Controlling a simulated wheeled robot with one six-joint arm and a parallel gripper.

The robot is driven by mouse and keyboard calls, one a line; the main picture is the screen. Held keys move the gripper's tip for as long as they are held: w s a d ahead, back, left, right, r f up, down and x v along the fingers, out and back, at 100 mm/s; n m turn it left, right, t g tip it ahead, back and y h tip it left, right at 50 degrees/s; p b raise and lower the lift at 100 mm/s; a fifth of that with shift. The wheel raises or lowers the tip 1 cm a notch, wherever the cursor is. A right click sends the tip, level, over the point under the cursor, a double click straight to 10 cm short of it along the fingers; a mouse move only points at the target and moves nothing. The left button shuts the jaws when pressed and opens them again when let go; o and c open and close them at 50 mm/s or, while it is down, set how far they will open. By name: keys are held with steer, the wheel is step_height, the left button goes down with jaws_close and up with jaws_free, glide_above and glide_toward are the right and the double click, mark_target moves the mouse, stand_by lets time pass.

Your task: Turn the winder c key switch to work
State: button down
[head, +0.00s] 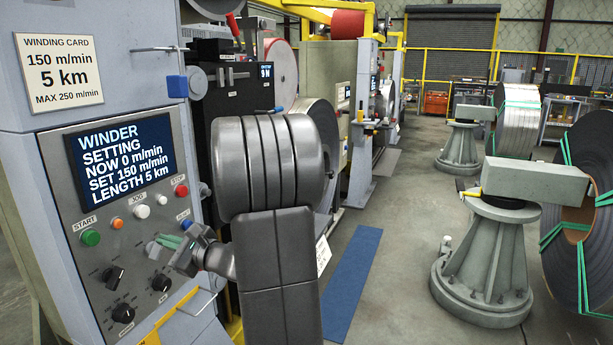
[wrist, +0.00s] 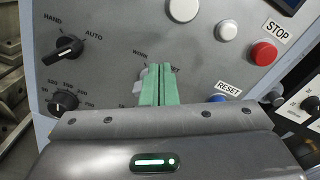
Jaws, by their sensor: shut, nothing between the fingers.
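The winder's grey control panel (head: 62,185) stands at the left, with a lit screen (head: 118,160) reading WINDER, SETTING, NOW 0 m/min. My gripper (head: 168,242) is at the panel's lower right. Its green fingers (wrist: 157,72) are pressed together with nothing between them. A pale grey piece, apparently the key (wrist: 138,86), shows just left of the fingers. I cannot tell whether they touch it or which way it points. No letter C is readable.
A HAND/AUTO knob (wrist: 69,47) and a numbered dial (wrist: 63,102) lie left of the fingers. The blue RESET button (wrist: 218,98) and red STOP button (wrist: 264,53) lie right. A green START button (head: 90,238) is on the panel. Open floor (head: 395,270) lies right.

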steer(key=shift+x, duration=0.95)
steer(key=shift+f+b, duration=0.65)
steer(key=shift+b, duration=0.25)
steer(key=shift+s+a+f+b, duration=0.2)
steer(key=shift+s+b, duration=0.25)
steer(key=shift+b, duration=0.75)
steer(key=shift+s+a+f+b, duration=0.1)
steer(key=shift+s+f+b, duration=0.3)
steer(key=shift+b, duration=0.8)
steer(key=shift+s+r, duration=0.1)
steer(key=shift+r, duration=0.05)
steer(key=shift+s+a+r, duration=0.15)
steer(key=shift+s, duration=0.1)
steer(key=shift+b+v, duration=0.5)
steer(key=shift+v, duration=2.5)
steer(key=shift+w, duration=0.1)
